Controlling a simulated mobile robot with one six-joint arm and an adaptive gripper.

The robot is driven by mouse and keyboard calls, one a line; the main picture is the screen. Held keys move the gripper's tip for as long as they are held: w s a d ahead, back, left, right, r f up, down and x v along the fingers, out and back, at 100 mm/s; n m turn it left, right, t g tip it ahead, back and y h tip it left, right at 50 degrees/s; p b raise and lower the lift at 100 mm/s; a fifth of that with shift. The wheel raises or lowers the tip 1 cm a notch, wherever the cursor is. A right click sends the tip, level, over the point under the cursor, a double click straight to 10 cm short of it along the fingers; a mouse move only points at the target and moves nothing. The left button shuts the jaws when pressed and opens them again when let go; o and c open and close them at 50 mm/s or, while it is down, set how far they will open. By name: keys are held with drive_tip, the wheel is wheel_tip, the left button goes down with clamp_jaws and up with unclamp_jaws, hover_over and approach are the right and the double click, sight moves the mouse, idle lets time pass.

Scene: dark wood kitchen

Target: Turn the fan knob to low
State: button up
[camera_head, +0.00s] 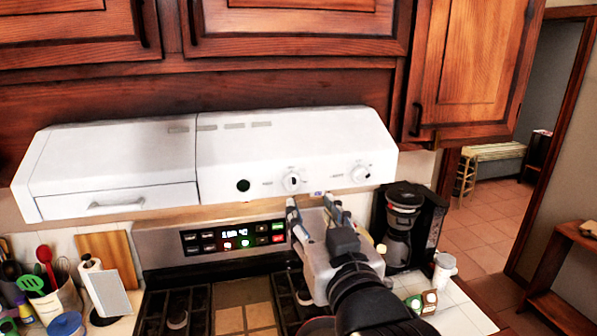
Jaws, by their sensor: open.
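A white range hood (120,165) hangs under the wooden cabinets. Its front face carries a left white knob (291,182) and a right white knob (360,174). The small labels beside them are too blurred to read, so I cannot tell which is the fan knob. My gripper (311,202) is open and points up at the hood's lower front edge. Its left fingertip is just below the left knob, and its right fingertip is between the two knobs, lower down. Nothing shows between the fingers. Whether a fingertip touches the hood is unclear.
A stove (212,290) with a lit control panel (234,239) stands below the hood. A black coffee maker (408,225) is close to the right of my gripper. A doorway opens at right.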

sight(294, 181)
drive_tip(key=p+x, duration=0.1)
drive_tip(key=x, duration=1.2)
drive_tip(key=shift+f+p, duration=0.1)
drive_tip(key=shift+p, duration=0.3)
drive_tip(key=shift+c, duration=0.3)
drive_tip(key=c, duration=0.8)
